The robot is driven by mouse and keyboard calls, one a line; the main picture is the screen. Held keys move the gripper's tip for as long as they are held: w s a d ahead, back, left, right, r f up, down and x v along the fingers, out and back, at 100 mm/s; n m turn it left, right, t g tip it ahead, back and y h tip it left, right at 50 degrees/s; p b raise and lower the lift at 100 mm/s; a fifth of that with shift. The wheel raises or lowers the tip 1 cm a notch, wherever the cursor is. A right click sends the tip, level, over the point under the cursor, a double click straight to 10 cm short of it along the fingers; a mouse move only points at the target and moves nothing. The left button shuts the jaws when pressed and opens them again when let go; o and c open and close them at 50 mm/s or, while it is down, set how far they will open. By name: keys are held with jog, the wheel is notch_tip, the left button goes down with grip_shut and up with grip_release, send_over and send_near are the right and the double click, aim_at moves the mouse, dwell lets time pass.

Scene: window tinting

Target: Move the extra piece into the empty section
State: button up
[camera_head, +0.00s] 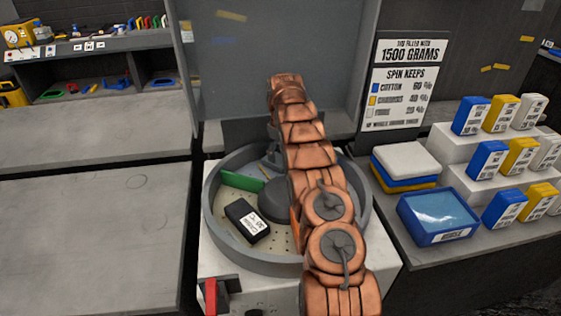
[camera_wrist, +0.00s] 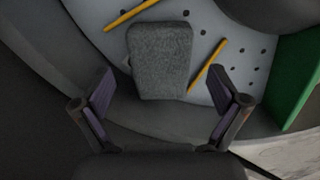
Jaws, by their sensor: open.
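A round grey drum (camera_head: 212,219) with a perforated floor stands in the middle of the head view, partly hidden by my arm. A black block with a white label (camera_head: 247,220) lies in its front left part. A green divider (camera_head: 243,178) stands behind that block; a green divider also shows at the right of the wrist view (camera_wrist: 295,80). In the wrist view a grey, rough-textured block (camera_wrist: 160,62) lies on the perforated floor between two thin yellow strips. My gripper (camera_wrist: 159,78) is open, its fingers spread on either side of the grey block's near end.
Stacked white, blue and yellow pads (camera_head: 405,165) and a blue tray (camera_head: 438,216) lie on the right counter, beside stepped rows of labelled blue, yellow and white blocks. A sign (camera_head: 402,80) stands behind. The left counter (camera_head: 90,230) is clear. The drum wall borders the gripper.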

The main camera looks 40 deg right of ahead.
aim_at(280, 159)
notch_tip(280, 159, up, 3)
jog(key=shift+w+r+b, duration=0.1)
jog(key=shift+b, duration=0.25)
notch_tip(280, 159, up, 5)
jog(key=p, duration=0.3)
jog(key=shift+p, duration=0.3)
jog(key=s+a+r, duration=0.4)
jog(key=a+r, duration=0.6)
jog(key=a, duration=0.1)
jog(key=s+a+r+m, duration=0.2)
jog(key=s+a+r, duration=0.4)
jog(key=s+a, duration=0.45)
jog(key=s+a+g, duration=0.1)
jog(key=s+a, duration=0.4)
jog(key=s, duration=0.4)
jog(key=s+a, duration=0.4)
jog(key=s, duration=0.5)
jog(key=s+a+f+m, duration=0.1)
jog(key=s+f, duration=0.2)
jog(key=s, duration=0.5)
jog(key=s+a+f, duration=0.2)
jog(key=s+f, duration=0.1)
jog(key=s, duration=0.6)
jog(key=shift+s+a+m+g, duration=0.25)
jog(key=shift+s+m+g, duration=0.05)
jog(key=shift+m+g, duration=0.1)
